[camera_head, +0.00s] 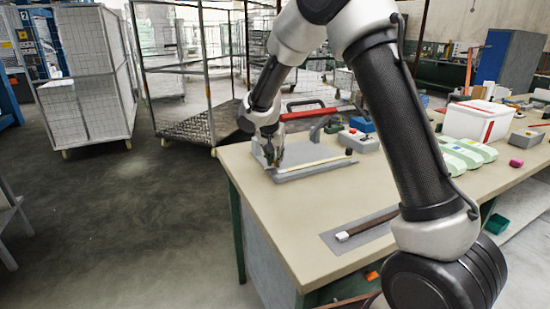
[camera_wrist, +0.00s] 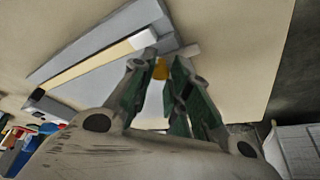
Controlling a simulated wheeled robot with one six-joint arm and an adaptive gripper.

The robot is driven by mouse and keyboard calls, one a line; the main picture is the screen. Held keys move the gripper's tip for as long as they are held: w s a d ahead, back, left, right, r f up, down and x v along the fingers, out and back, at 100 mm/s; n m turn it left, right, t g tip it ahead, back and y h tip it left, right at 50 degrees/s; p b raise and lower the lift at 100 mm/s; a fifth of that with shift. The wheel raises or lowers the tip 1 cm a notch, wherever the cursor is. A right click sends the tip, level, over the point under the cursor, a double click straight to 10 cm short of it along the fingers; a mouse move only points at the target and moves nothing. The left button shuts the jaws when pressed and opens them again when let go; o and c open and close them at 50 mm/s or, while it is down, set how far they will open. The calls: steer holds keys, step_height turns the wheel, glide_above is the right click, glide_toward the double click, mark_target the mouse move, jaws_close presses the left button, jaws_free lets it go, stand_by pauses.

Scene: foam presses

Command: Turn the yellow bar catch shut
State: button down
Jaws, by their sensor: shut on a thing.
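A grey press fixture (camera_head: 318,172) lies flat near the table's far left corner, with a long cream strip (camera_head: 315,163) along it. My gripper (camera_head: 271,158) is lowered at its left end. In the wrist view the fixture (camera_wrist: 100,62) and the cream strip (camera_wrist: 85,68) lie beyond the fingers. My gripper (camera_wrist: 160,72) is shut on a small yellow part, the visible bit of the yellow bar catch (camera_wrist: 160,69), beside the strip's near end. The fingers hide most of the catch, and its angle cannot be told.
A grey plate with a brown bar (camera_head: 368,226) lies nearer the front. Green cartons (camera_head: 465,153) and a white bin (camera_head: 476,121) stand to the right. The tabletop between the plates is clear.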

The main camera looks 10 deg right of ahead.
steer(key=n, duration=0.2)
steer(key=n+y, duration=0.1)
steer(key=n, duration=0.1)
steer(key=shift+d+t, duration=0.2)
steer(key=shift+t, duration=0.2)
steer(key=n+y, duration=0.2)
steer(key=n, duration=0.2)
steer(key=shift+d, duration=0.2)
steer(key=n+y, duration=0.1)
steer(key=n, duration=0.3)
steer(key=shift+w+d+n+y, duration=0.1)
steer(key=shift+d+n+y, duration=0.05)
steer(key=shift+n+y, duration=0.25)
steer(key=shift+n+g+y, duration=0.5)
steer(key=shift+n+g, duration=0.2)
steer(key=shift+n, duration=1)
steer(key=c, duration=1.3)
jaws_free()
steer(key=shift+c, duration=0.2)
